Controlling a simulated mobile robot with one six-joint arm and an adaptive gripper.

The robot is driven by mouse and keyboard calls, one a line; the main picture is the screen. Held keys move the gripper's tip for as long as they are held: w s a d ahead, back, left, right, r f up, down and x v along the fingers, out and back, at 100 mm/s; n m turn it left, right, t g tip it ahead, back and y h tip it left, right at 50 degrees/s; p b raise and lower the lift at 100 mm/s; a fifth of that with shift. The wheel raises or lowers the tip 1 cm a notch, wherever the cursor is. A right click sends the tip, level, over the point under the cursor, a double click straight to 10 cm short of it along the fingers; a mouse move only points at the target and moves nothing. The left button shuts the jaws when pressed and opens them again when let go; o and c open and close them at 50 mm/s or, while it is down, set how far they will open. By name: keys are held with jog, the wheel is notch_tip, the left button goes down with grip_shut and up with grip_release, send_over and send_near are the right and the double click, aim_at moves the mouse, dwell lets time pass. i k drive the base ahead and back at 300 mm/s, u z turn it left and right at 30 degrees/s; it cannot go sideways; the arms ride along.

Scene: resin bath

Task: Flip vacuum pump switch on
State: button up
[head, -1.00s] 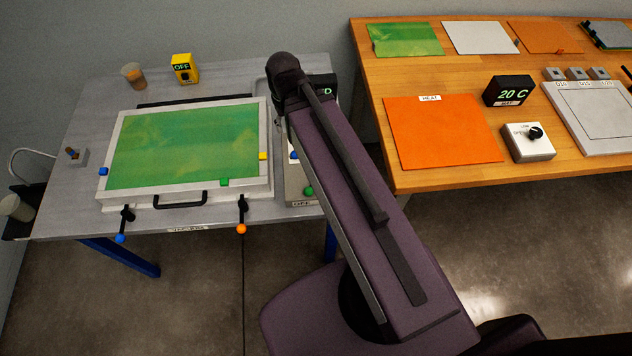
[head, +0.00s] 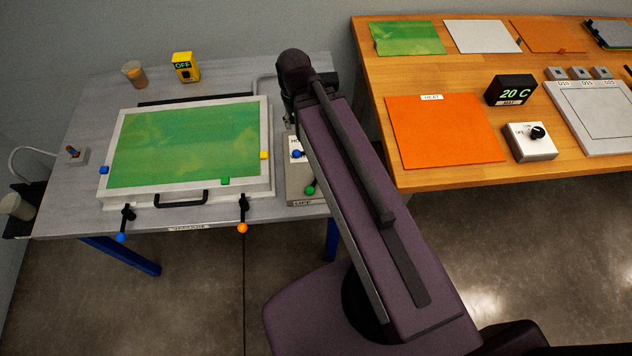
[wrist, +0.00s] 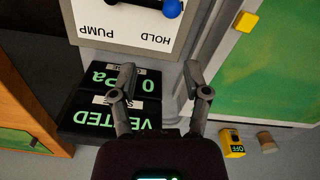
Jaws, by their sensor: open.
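A grey control panel (head: 304,172) at the right edge of the grey table carries a blue-knobbed lever (head: 297,154) and a green-knobbed lever (head: 311,190), with an OFF label near its front. In the wrist view the panel (wrist: 122,31) appears upside down with PUMP and HOLD lettering and the blue knob (wrist: 172,8). A yellow box (head: 186,68) with an OFF display and a dark switch stands at the back; it also shows in the wrist view (wrist: 232,143). My gripper (wrist: 160,79) is open and empty near the displays beyond the panel. My arm hides part of the panel in the head view.
Black displays (wrist: 105,112) reading VENTED and 0 Pa stand close to my gripper. A framed green sheet (head: 185,145) with clamps fills the grey table's middle. A cup (head: 134,74) stands left of the yellow box. A wooden table (head: 455,178) is at right.

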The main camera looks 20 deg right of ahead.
aim_at(309, 190)
jog(key=k, duration=0.9)
jog(key=u, duration=0.6)
